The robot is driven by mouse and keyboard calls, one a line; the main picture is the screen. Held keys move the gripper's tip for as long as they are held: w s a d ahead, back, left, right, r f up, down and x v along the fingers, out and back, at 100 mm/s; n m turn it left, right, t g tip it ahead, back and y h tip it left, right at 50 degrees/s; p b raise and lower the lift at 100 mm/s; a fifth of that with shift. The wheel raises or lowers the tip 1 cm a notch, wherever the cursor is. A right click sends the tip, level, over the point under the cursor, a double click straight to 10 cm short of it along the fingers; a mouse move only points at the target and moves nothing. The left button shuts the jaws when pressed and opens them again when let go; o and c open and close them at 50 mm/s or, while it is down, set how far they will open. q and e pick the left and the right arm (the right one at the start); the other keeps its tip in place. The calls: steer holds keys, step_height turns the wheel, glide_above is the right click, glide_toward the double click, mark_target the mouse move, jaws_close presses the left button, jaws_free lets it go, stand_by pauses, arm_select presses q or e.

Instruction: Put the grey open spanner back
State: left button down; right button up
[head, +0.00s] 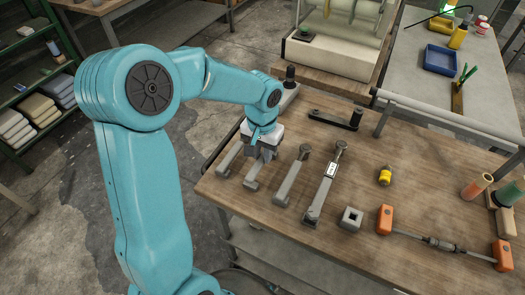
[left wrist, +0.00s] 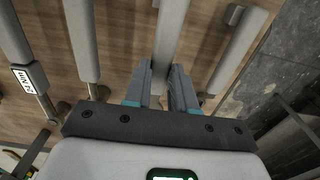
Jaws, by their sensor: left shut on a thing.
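My left gripper (head: 261,151) is at the left part of the wooden table, pointing down. In the left wrist view its two fingers (left wrist: 160,92) are shut on a long grey bar (left wrist: 170,40), which I take for the grey open spanner. Its near end (head: 251,184) shows below the gripper in the head view, low over or on the table; which of these I cannot tell. Its far end is hidden by the gripper. Another grey bar (head: 229,158) lies to its left and a grey tool with a round head (head: 292,176) to its right. My right gripper is not in view.
A grey tool with a white label (head: 325,180) lies further right. A dark link (head: 336,119) lies behind.

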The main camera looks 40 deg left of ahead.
arm_select(q)
steer(key=shift+f, duration=0.1)
steer(key=shift+f+b, duration=0.35)
steer(key=shift+b, duration=0.05)
steer(key=shift+f+b, duration=0.55)
steer(key=shift+f, duration=0.05)
steer(key=shift+c, duration=1.9)
jaws_free()
steer(key=shift+r, duration=0.1)
steer(key=shift+r+p, duration=2.3)
steer(key=shift+r, duration=0.65)
